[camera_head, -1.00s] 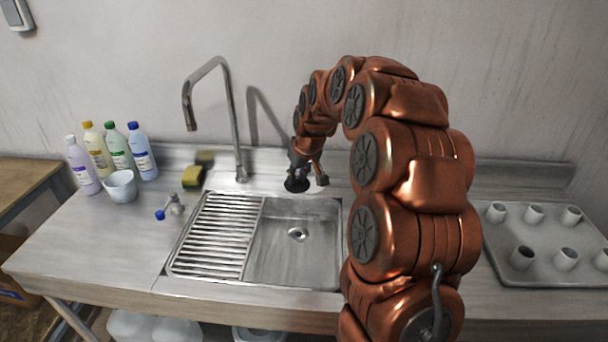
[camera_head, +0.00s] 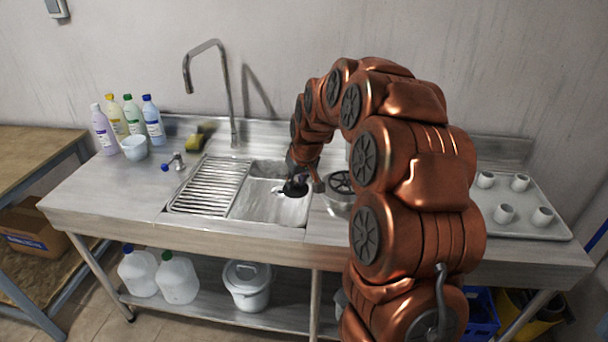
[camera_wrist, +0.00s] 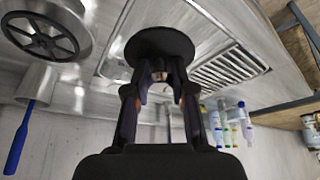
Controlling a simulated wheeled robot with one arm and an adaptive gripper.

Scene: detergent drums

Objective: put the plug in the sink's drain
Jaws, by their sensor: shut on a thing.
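My gripper (camera_head: 299,179) is shut on the black plug, a round disc with a small knob. The plug (camera_head: 294,189) is over the right part of the sink basin (camera_head: 258,207), close to the drain (camera_head: 277,189), which shows just left of it. I cannot tell the height between plug and drain. In the wrist view the fingers of my gripper (camera_wrist: 160,80) hold the plug (camera_wrist: 160,42) by its knob. The disc there hides part of the basin, and the drain does not show in that view.
The ribbed drainboard (camera_head: 210,185) lies left of the basin, with the tall faucet (camera_head: 229,95) behind. A metal pot with a black wheel-shaped top (camera_head: 340,183) stands close right of my gripper. A tray of cups (camera_head: 540,225) is farther right. Bottles (camera_head: 128,125) and a bowl (camera_head: 135,148) stand at left.

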